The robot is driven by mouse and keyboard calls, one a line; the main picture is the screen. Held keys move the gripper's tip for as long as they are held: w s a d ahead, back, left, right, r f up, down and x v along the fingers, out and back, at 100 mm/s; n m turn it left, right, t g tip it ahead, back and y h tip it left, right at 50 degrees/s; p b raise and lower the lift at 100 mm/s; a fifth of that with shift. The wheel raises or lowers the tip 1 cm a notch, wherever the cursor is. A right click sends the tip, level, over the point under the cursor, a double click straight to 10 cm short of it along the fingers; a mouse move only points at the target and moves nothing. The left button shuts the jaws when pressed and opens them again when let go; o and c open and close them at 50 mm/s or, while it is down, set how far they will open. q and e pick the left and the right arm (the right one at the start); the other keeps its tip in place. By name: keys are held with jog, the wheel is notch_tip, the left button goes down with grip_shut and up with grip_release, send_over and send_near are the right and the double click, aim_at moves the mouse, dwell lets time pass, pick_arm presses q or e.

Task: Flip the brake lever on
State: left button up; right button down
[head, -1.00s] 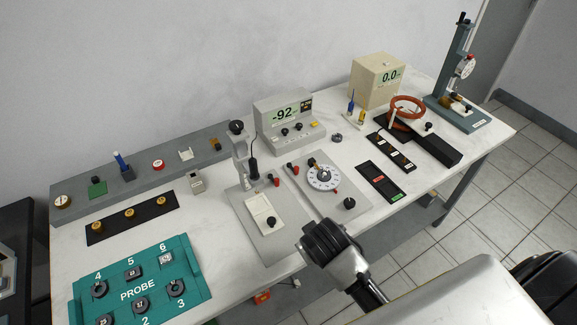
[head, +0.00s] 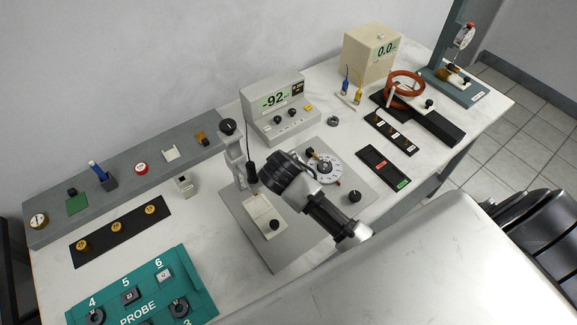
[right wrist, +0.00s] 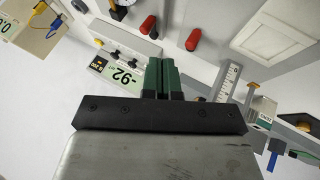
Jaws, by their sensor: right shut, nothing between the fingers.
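I cannot tell for certain which part is the brake lever. In the right wrist view, two red caps (right wrist: 148,25) (right wrist: 193,39) show just beyond my fingertips. My right gripper (right wrist: 161,62) is shut and empty, its dark green fingers together and apart from the caps. In the head view, my right wrist hangs over the plate beside the dial and hides the fingers and part of the plate. My left gripper is out of view.
A grey meter reading -92 (head: 273,100) stands behind the plate. A black panel with red and green labels (head: 384,168) lies to the right. An upright post (head: 235,155) stands left of my wrist. A teal PROBE panel (head: 190,268) is at front left.

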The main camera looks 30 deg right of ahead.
jog(key=x, duration=0.3)
jog(key=shift+w+d+f, duration=0.15)
jog(key=shift+d+f, duration=0.05)
jog(key=shift+f, duration=0.1)
jog(key=x, duration=0.5)
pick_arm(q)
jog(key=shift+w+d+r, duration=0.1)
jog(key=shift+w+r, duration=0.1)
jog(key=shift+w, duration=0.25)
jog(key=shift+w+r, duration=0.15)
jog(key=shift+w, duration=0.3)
pick_arm(e)
jog(key=shift+w+d+f, duration=0.2)
jog(key=shift+w+f, duration=0.15)
jog(key=shift+f, duration=0.2)
